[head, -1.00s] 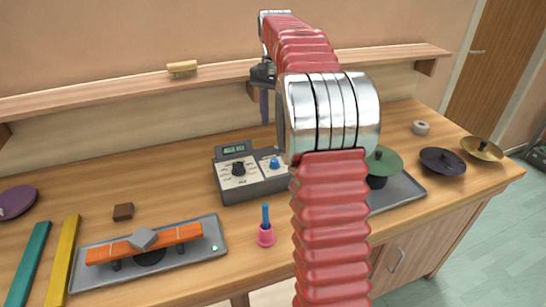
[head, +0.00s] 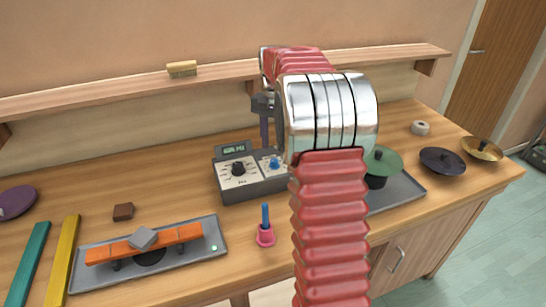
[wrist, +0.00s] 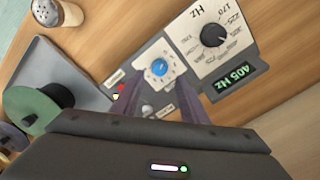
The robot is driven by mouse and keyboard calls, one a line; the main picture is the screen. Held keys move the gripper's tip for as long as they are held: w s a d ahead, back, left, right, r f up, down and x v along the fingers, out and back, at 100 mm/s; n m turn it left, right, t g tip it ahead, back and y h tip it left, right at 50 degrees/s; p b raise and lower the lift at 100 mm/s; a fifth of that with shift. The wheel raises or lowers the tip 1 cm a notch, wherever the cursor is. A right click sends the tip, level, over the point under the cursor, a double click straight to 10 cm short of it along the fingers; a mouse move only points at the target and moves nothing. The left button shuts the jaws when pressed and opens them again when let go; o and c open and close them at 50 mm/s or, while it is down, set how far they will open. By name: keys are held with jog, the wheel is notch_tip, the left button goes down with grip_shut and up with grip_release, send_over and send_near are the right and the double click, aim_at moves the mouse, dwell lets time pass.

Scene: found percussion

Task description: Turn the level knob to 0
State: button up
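The grey control box (head: 255,193) stands on the bench and also shows in the wrist view. Its small blue knob (head: 275,163), likely the level knob, sits on a white dial right of the large black Hz knob (head: 238,168). In the wrist view the blue knob (wrist: 159,68) lies just beyond the fingertips, between their lines; its setting is too small to read. The display (wrist: 227,88) reads 405 Hz. My gripper (wrist: 160,87) is open and empty, its two purple fingers apart. In the head view my gripper (head: 264,132) hangs above the box, partly hidden by my arm.
A tray (head: 405,192) with a green cymbal (head: 383,161) stands right of the box. A pink bell (head: 265,235) with a blue handle stands in front. A tray (head: 95,280) with an orange bar lies front left. A wooden shelf (head: 130,92) runs behind.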

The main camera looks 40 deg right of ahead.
aim_at(274, 160)
jog(key=shift+f, duration=2.75)
grip_shut()
